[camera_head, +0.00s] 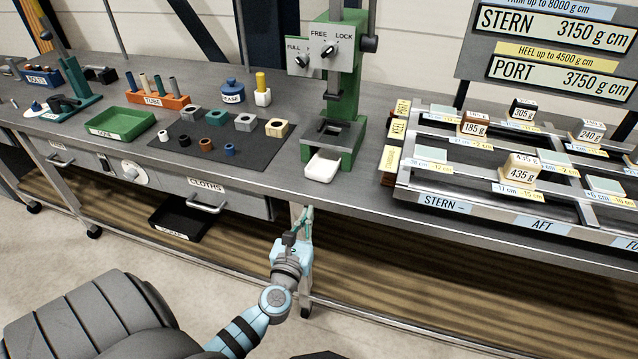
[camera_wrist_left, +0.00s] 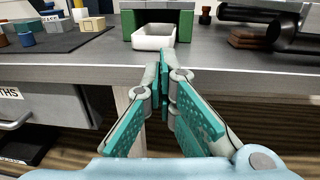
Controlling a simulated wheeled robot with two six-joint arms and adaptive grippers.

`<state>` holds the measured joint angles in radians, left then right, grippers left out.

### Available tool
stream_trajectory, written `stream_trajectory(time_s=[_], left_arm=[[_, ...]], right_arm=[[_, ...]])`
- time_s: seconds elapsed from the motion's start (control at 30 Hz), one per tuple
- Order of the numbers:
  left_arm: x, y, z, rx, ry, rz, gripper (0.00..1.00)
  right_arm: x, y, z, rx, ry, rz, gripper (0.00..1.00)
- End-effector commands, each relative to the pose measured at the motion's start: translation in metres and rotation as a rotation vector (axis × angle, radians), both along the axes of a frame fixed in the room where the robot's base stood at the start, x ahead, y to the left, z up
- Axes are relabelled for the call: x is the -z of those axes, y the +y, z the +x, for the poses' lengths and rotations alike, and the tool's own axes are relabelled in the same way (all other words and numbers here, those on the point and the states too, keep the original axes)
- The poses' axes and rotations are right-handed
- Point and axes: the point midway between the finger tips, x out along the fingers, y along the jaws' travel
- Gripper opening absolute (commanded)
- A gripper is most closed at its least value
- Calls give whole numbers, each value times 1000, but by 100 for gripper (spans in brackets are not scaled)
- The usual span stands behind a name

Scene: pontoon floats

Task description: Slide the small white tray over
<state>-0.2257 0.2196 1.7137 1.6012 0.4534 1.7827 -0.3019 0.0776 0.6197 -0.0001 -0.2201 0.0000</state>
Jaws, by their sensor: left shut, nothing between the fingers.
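The small white tray (camera_head: 322,167) sits on the bench near its front edge, at the foot of the green press (camera_head: 341,110). In the left wrist view the white tray (camera_wrist_left: 153,36) stands between the green legs of the press, ahead of my fingers, and looks empty. My left gripper (camera_head: 307,214) is below and in front of the bench edge, apart from the tray. In the wrist view its teal fingers (camera_wrist_left: 162,72) meet at the tips with nothing between them. My right gripper is not in view.
Left of the tray, a dark mat (camera_head: 219,146) holds several small blocks and rings. A green tray (camera_head: 120,124) lies farther left. Right of the tray stands a metal frame (camera_head: 520,205) with weighted blocks. The bench's front edge lies between my left gripper and the tray.

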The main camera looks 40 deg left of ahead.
Motion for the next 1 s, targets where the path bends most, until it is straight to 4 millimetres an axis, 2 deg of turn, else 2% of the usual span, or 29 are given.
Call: stream_trajectory(time_s=[0.4, 0.6, 0.77, 1.0], left_arm=[[1, 34, 79, 1, 2, 6, 0], [2, 47, 108, 2, 5, 6, 0], [1, 50, 117, 3, 5, 6, 0], [1, 51, 118, 3, 5, 7, 0]], right_arm=[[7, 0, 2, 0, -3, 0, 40], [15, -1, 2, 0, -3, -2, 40], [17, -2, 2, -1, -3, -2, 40], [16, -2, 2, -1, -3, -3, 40]])
